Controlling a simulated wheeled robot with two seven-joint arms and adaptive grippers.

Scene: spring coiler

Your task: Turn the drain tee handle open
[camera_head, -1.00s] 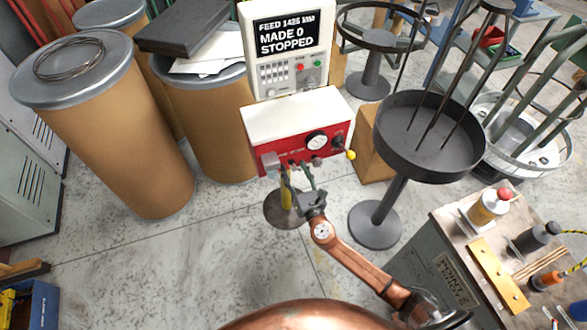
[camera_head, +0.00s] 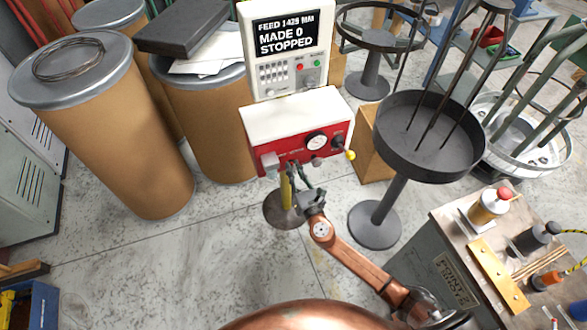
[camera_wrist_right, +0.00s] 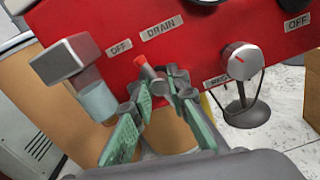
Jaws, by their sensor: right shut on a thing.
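The red and white coiler machine (camera_head: 297,130) stands in the middle of the head view. In the right wrist view, the drain tee handle (camera_wrist_right: 147,70), grey with a red end, sits under the DRAIN label (camera_wrist_right: 160,29). Its red end points up and left, toward an OFF label (camera_wrist_right: 118,47). My right gripper (camera_wrist_right: 160,86) reaches up from below, its green-padded fingers shut on the handle. The fingertips hide part of it. In the head view, the right gripper (camera_head: 297,180) is just under the machine's front edge, and the handle is too small to make out. My left gripper is out of view.
A clear bowl (camera_wrist_right: 97,100) hangs left of the handle. A yellow-tipped lever (camera_head: 350,154) sticks out on the machine's right. A black pan stand (camera_head: 428,140) stands to the right.

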